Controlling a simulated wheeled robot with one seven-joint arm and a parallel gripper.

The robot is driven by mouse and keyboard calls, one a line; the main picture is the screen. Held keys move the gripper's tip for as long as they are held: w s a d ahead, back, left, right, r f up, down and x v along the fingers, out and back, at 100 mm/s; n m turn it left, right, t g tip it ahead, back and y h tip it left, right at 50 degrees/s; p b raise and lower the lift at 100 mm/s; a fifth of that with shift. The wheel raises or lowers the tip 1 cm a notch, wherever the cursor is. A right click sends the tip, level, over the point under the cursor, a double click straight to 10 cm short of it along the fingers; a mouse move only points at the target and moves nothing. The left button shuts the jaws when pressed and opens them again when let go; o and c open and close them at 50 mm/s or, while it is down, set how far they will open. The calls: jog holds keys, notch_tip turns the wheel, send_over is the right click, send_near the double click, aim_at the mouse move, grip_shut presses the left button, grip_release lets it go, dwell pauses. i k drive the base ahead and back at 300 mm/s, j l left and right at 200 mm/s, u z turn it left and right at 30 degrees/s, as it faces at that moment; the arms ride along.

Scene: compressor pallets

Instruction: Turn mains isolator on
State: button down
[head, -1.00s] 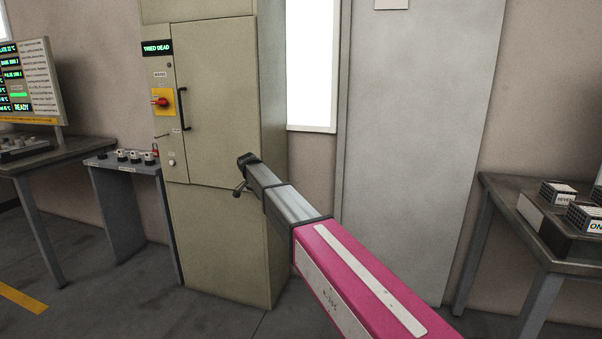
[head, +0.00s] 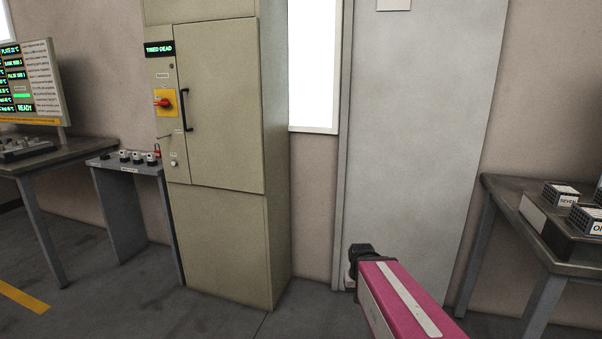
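The mains isolator (head: 165,102) is a red rotary handle on a yellow plate, on the left strip of the tall beige cabinet (head: 222,110). Its red handle lies roughly sideways. A green-lit display above it reads "TRIED DEAD" (head: 160,49). My pink arm reaches in from the lower right and ends in a dark part in front of the grey door, well to the right of the isolator and lower. The fingers of my gripper cannot be made out. Nothing covers the isolator.
A small grey stand (head: 128,166) with several knobs and a red padlock (head: 157,151) is left of the cabinet. A screen (head: 30,85) stands on a table at far left. A table (head: 510,205) with labelled blocks is at right. The floor before the cabinet is clear.

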aim_at(164, 103)
jog(key=u, duration=1.35)
